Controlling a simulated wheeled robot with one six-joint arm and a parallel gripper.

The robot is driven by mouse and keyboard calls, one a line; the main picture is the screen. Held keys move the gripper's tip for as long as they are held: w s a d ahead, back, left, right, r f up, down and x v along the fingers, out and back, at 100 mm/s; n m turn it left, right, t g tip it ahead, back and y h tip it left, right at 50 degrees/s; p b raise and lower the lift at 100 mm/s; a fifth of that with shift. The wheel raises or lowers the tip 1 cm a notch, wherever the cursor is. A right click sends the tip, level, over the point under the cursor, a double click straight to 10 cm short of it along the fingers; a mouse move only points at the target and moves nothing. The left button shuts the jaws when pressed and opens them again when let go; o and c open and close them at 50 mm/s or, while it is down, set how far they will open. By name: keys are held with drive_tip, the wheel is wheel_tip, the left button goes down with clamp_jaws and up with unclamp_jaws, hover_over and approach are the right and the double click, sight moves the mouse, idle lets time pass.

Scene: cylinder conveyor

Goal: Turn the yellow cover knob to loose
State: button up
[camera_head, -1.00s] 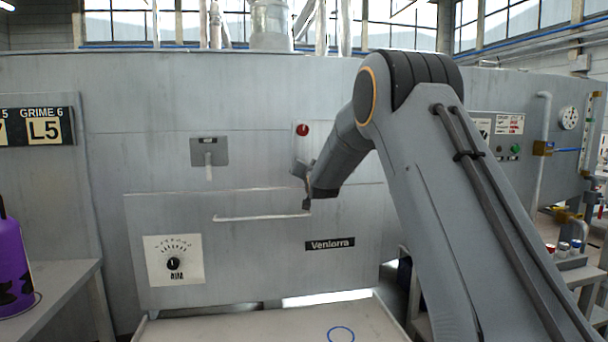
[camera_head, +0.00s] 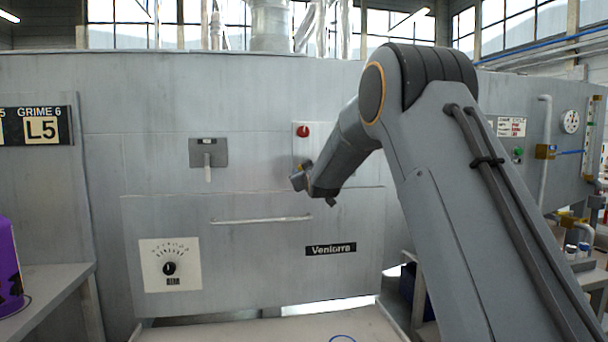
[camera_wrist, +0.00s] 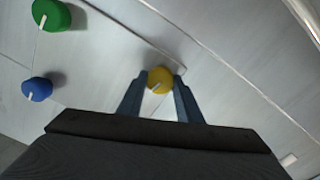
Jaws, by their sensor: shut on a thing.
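The yellow cover knob (camera_wrist: 160,78) is round with a pale pointer line and sits on a grey-white panel in the wrist view. My gripper (camera_wrist: 160,92) has one finger on each side of the knob and is shut on it. In the head view my gripper (camera_head: 305,182) is at the panel below the red knob, and only a trace of yellow shows there. My arm hides part of that panel.
A green knob (camera_wrist: 51,14) and a blue knob (camera_wrist: 37,89) stand left of the yellow one in the wrist view. A red knob (camera_head: 303,131) is above my gripper. A long handle bar (camera_head: 262,221) and a dial (camera_head: 170,268) are on the lower front.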

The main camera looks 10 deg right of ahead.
drive_tip(key=shift+f+n+b, duration=0.1)
drive_tip(key=shift+n+b, duration=0.2)
drive_tip(key=shift+n, duration=0.7)
drive_tip(key=o, duration=1)
drive_tip(key=shift+o, duration=0.2)
drive_tip(key=s, duration=0.7)
drive_tip(key=shift+s, duration=0.4)
